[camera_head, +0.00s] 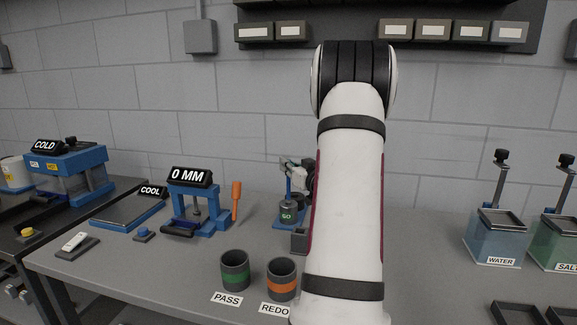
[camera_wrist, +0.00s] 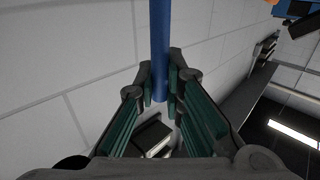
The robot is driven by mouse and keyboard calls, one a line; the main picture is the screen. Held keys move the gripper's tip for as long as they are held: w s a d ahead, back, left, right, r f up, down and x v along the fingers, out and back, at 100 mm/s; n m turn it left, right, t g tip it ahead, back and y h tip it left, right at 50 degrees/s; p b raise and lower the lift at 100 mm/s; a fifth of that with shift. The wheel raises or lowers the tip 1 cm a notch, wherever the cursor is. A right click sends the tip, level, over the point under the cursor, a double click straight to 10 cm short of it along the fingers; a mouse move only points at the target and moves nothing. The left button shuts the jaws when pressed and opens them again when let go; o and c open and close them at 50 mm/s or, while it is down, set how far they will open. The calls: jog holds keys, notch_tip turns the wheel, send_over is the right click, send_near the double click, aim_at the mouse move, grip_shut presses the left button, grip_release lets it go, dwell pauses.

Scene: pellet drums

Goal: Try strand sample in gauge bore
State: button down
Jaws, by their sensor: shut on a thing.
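My gripper (camera_head: 292,164) is partly hidden behind my arm in the head view. It is shut on a thin upright blue rod (camera_head: 289,184), which appears to be the strand sample. The wrist view shows the blue rod (camera_wrist: 159,45) between the finger pads of my gripper (camera_wrist: 160,92). Below it stands a dark cylinder marked GO (camera_head: 287,213), apparently the gauge, on a blue base (camera_head: 282,226). The rod's lower end meets the cylinder's top in the picture. I cannot tell whether it is inside a bore. My arm hides the base's right side.
A PASS cup (camera_head: 235,270) with a green band and a REDO cup (camera_head: 281,280) with an orange band stand in front. A blue press reading 0 MM (camera_head: 190,177) is to the left. A WATER tank (camera_head: 496,240) stands at right. The bench front left is mostly clear.

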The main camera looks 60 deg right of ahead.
aim_at(288, 186)
jog(key=shift+f+b, duration=1.85)
jog(key=shift+f, duration=1.9)
dwell(0.5)
jog(key=shift+r, duration=0.1)
dwell(1.0)
